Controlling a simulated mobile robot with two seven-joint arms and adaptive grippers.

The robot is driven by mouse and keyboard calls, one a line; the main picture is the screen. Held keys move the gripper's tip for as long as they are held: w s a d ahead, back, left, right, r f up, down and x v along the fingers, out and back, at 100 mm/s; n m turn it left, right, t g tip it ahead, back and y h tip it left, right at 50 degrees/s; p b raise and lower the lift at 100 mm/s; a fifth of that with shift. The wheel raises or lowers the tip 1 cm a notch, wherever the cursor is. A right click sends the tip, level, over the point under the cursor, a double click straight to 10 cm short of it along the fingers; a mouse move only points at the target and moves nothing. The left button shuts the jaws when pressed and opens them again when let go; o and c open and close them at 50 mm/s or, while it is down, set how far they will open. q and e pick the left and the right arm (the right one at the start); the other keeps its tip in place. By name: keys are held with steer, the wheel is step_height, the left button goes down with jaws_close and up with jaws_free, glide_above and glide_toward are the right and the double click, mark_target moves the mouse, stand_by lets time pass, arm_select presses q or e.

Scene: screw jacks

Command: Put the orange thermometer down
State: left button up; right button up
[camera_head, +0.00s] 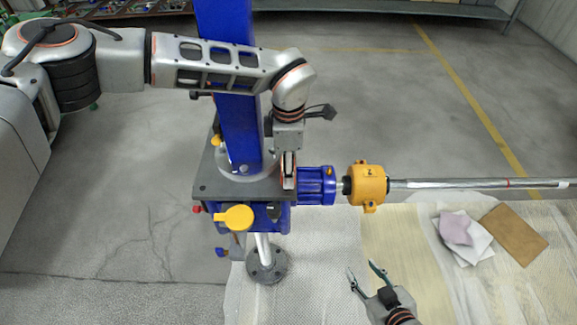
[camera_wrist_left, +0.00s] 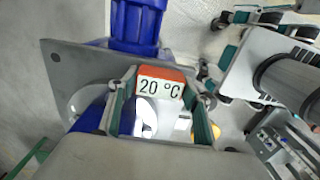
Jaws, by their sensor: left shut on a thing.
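The orange thermometer (camera_wrist_left: 160,86), a small block with a white face reading 20 °C, sits between the two fingers of my left gripper (camera_wrist_left: 160,98) in the left wrist view. In the head view my left gripper (camera_head: 289,168) points down at the right edge of the jack's dark plate (camera_head: 218,180); the thermometer is mostly hidden there. The plate also shows behind the thermometer in the left wrist view (camera_wrist_left: 72,75). I cannot tell whether the thermometer touches the plate. My right gripper (camera_head: 364,272) is open and empty, low over the mat.
A blue column (camera_head: 228,90) rises from the plate. A blue motor (camera_head: 316,185), a yellow coupling (camera_head: 367,185) and a long shaft (camera_head: 470,184) extend right. Cloths (camera_head: 466,237) and a brown sheet (camera_head: 514,235) lie on the pale mat (camera_head: 400,240). The floor behind is clear.

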arm_select(q)
steer(key=shift+f, duration=0.2)
steer(key=shift+f, duration=0.15)
steer(key=o, duration=1.2)
steer(key=shift+o, duration=0.2)
step_height(320, 180, up, 12)
steer(key=shift+r, duration=0.25)
stand_by(0.5)
